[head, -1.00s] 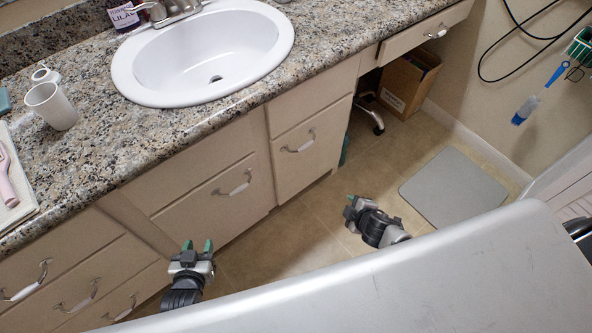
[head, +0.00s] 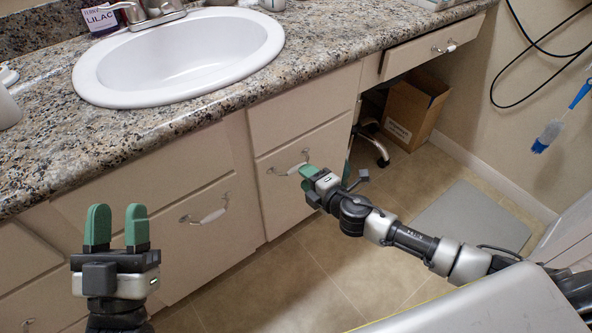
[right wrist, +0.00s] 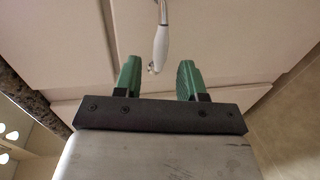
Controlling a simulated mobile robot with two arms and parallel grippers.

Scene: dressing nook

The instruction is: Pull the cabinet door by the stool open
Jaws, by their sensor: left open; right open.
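The pale cabinet door (head: 300,202) by the stool is shut, below a plain drawer front and left of the knee space. Its handle (head: 278,170) has a white grip and metal ends. The stool's chrome foot (head: 374,146) shows in the knee space. My right gripper (head: 308,171) is open at the right end of the handle. In the right wrist view, the handle (right wrist: 161,45) lies ahead between the open green fingers (right wrist: 158,80), with no grip on it. My left gripper (head: 117,228) is open and empty in front of the cabinets further left.
The granite counter (head: 180,125) with a white sink (head: 180,58) overhangs the cabinets. Another handled front (head: 205,240) is left of the door. A cardboard box (head: 412,112) stands in the knee space. A grey mat (head: 470,218) lies on the tiled floor, which is otherwise clear there.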

